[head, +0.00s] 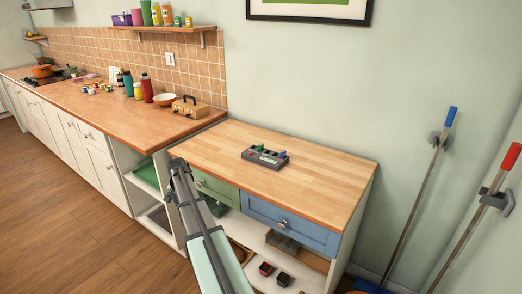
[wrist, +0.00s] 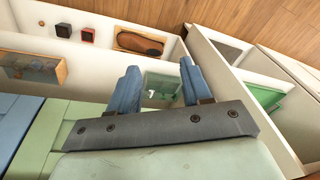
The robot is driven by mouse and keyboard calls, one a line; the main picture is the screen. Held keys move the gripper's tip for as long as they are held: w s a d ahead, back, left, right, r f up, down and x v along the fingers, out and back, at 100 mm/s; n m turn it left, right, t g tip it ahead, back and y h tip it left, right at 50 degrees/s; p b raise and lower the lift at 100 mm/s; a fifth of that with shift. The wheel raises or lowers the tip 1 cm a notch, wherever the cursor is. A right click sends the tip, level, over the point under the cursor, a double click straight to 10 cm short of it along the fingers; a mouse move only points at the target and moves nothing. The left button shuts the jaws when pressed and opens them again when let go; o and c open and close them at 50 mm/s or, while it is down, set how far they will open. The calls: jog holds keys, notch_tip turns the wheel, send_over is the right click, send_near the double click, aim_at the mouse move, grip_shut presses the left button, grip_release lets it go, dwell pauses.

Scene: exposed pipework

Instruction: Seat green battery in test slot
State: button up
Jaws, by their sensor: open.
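A grey test unit (head: 262,159) sits on the wooden worktop. A small green piece, likely the green battery (head: 261,148), stands upright at its back left, and a blue piece (head: 282,154) stands at its right. How deep either sits cannot be told at this size. My gripper shows in the wrist view (wrist: 157,78), with two blue fingers wide apart and nothing held. It is in front of the cabinet, apart from the test unit; its fingertips are not clear in the head view. The wrist view does not show the test unit.
A green drawer (head: 215,187) and a blue drawer (head: 292,224) are under the worktop. The worktop around the test unit is clear.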

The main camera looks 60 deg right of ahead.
jog(key=d+r+m, duration=0.1)
jog(key=d+r, duration=0.4)
jog(key=r, duration=0.1)
jog(key=w+d+r+m+t+h, duration=0.1)
jog(key=d+r, duration=0.3)
jog(key=r, duration=0.2)
jog(key=d+r+m, duration=0.1)
jog(key=d+r, duration=0.4)
jog(key=r, duration=0.1)
jog(key=shift+w+d+t+h, duration=0.15)
jog(key=shift+d+t+h, duration=0.15)
jog(key=shift+h, duration=0.1)
jog(key=s+d+r, duration=0.2)
jog(key=d+r, duration=0.2)
jog(key=d, duration=0.1)
jog(key=m+g+h, duration=0.2)
jog(key=g, duration=0.1)
send_near(261, 144)
jog(key=x, duration=0.3)
jog(key=shift+d+f, duration=0.15)
jog(key=shift+d, duration=0.05)
jog(key=shift+x, duration=2.75)
jog(key=shift+a+f, duration=0.1)
jog(key=shift+a, duration=0.05)
grip_shut()
